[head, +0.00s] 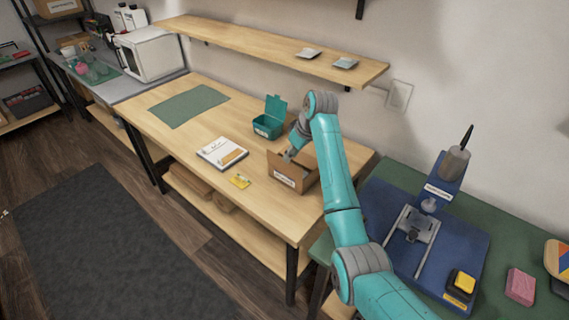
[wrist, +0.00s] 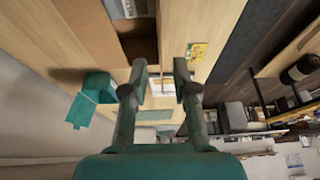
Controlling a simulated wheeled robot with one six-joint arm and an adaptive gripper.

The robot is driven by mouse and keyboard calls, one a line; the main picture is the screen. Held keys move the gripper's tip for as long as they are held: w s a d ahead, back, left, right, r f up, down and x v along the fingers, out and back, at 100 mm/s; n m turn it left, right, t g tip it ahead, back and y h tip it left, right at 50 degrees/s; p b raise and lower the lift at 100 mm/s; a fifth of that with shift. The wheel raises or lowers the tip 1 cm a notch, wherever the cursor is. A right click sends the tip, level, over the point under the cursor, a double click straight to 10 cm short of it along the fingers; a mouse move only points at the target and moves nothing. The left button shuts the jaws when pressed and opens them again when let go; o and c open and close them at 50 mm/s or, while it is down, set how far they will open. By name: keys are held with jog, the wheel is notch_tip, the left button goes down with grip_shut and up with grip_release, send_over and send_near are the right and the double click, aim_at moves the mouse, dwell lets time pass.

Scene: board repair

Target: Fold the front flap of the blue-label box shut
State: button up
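A brown cardboard box (head: 308,181) stands on the wooden table under my arm, with its top open and at least one flap raised. Its front label (head: 285,178) looks whitish; I cannot make out any blue on it. In the wrist view, part of the box (wrist: 134,28) shows at the top, left of centre, with its dark inside visible. My gripper (wrist: 160,76) is open and nothing is between its fingers. In the head view my gripper (head: 291,153) is at or just above the box's left rear side; contact cannot be told. My arm hides part of the box.
A teal box (head: 268,125) with its lid up stands behind the cardboard box. A shelf (head: 270,50) hangs above. A blue fixture (head: 425,240) stands on the right bench.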

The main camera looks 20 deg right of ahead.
aim_at(285, 171)
jog(key=x, duration=0.7)
jog(key=shift+c, duration=0.2)
jog(key=shift+r, duration=0.1)
grip_shut()
